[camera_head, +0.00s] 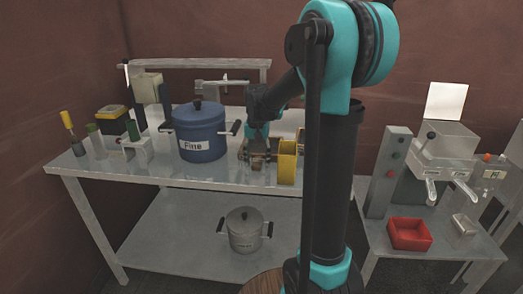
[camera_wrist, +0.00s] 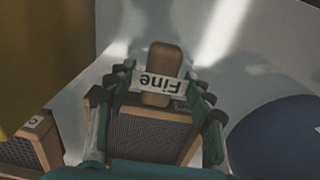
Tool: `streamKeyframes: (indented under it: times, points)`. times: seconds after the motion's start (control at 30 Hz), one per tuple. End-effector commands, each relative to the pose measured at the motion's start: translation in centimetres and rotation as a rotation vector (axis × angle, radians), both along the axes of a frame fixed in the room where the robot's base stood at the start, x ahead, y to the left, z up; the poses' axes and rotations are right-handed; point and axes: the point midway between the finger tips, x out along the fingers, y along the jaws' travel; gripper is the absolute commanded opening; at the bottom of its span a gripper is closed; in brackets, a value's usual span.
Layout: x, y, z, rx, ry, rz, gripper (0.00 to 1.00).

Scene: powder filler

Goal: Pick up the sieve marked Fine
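The sieve marked Fine (camera_wrist: 150,133) has a wooden frame, dark mesh and a wooden handle with a white label, upside down in the wrist view. It lies on the table. My gripper (camera_wrist: 160,74) is over it, with its fingers on either side of the handle and label. The fingers look apart, with small gaps beside the handle; contact is not clear. In the head view my gripper (camera_head: 258,135) is low over the table, right of the blue pot, and mostly hides the sieve.
A blue pot marked Fine (camera_head: 200,140) stands close beside my gripper. Another wooden sieve (camera_wrist: 32,143) with a partly visible label lies near. A grey pot (camera_head: 244,232) sits on the lower shelf.

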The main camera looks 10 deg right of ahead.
Motion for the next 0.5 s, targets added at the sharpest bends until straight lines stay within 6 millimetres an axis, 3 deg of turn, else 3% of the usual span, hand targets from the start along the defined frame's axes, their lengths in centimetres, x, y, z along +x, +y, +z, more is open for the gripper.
streamKeyframes:
  times: [0.07, 0.37, 0.5]
  points:
    - [0.00, 0.00, 0.01, 0.000, 0.000, 0.000, 0.39]
    - [0.00, 0.00, 0.02, 0.000, 0.000, 0.000, 0.02]
    - [0.00, 0.00, 0.04, 0.000, 0.000, 0.000, 0.00]
